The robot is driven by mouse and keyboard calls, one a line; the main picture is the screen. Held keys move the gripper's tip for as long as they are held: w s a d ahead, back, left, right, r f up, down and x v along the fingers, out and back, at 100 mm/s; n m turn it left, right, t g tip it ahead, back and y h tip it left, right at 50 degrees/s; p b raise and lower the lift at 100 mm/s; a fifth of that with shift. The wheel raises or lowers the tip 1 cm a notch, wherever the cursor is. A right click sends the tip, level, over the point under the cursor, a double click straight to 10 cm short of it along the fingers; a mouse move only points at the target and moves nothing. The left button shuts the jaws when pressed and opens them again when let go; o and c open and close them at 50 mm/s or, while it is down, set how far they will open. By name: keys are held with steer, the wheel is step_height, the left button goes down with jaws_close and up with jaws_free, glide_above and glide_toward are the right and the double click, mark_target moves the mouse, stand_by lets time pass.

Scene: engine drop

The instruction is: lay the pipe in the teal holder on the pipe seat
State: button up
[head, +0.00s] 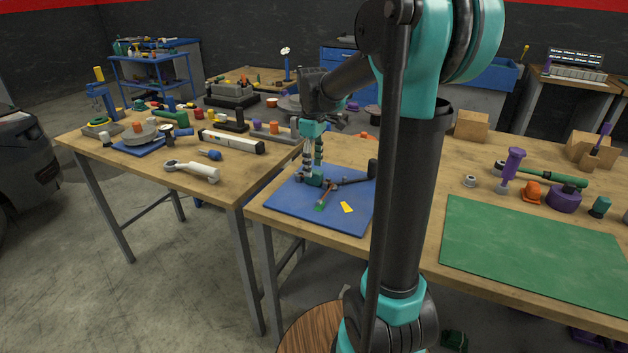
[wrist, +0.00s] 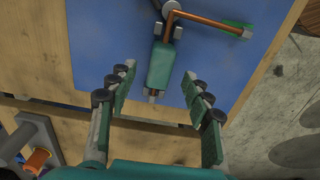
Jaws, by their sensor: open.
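In the wrist view a copper-coloured pipe (wrist: 205,22) runs from a grey fitting at the top to a grey end by a green piece. A teal block, apparently the holder (wrist: 161,66), lies beside the fitting with its near end towards my gripper (wrist: 158,92). In the head view my gripper (head: 314,168) points down at the left part of the blue mat, low by the holder (head: 313,181). The pipe (head: 324,196) lies just right of it. I cannot make out the pipe seat for certain.
The blue mat (head: 285,206) lies at the bench's left end, with a yellow tag (head: 347,207) on it and a black cylinder (head: 373,168) near its back. A green mat (head: 535,240) is mostly clear. The left bench (head: 236,176) holds many tools.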

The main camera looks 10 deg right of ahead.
mark_target(314, 171)
steer(key=shift+s+d+f, duration=0.1)
steer(key=shift+f, duration=1.6)
jaws_close()
